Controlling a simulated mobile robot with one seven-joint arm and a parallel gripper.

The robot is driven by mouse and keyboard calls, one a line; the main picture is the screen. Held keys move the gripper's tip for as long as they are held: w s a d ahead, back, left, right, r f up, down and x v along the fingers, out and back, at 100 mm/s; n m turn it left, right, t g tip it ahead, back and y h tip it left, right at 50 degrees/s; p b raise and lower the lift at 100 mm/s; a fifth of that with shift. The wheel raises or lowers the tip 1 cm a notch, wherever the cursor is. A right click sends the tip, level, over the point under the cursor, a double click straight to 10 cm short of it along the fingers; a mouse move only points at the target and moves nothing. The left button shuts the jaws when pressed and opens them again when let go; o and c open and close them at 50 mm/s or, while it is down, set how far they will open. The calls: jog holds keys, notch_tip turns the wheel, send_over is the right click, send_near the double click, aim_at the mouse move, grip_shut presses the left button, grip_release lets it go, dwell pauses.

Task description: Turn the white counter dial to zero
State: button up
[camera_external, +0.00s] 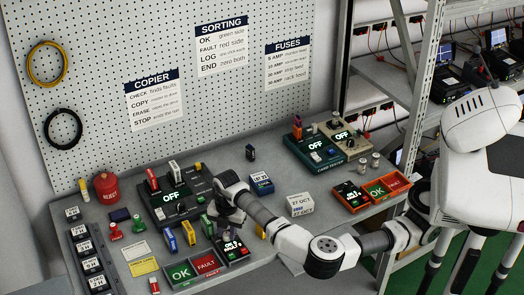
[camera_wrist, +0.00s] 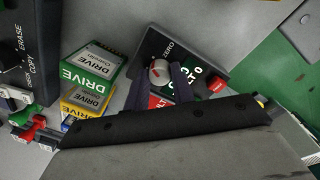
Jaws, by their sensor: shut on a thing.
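The counter is a dark box (camera_external: 236,256) with a lit display, standing on the bench below my gripper (camera_external: 227,218) in the external view. In the wrist view its black face (camera_wrist: 152,45) carries the word ZERO beside a round white dial (camera_wrist: 158,71) with a red mark. My gripper (camera_wrist: 160,82) has its two dark fingers on either side of this dial, shut on it. The fingers and the wrist body hide part of the display; a 0 shows at the end of its FAULT line. The dial is too small to see in the external view.
A green DRIVE box (camera_wrist: 94,66) and a yellow DRIVE box (camera_wrist: 88,98) stand close left of the counter in the wrist view. A copier box (camera_external: 170,200) stands behind them. An OK/FAULT tray (camera_external: 193,269) lies at the bench front. Bench right of the counter is fairly clear.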

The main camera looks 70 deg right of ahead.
jog(key=shift+m, duration=0.4)
jog(key=o, duration=1)
jog(key=r, duration=0.4)
jog(key=r+b, duration=0.1)
jog(key=r, duration=0.4)
jog(key=r+b, duration=0.1)
jog(key=r, duration=0.4)
jog(key=shift+s, duration=0.35)
jog(key=shift+f, duration=0.1)
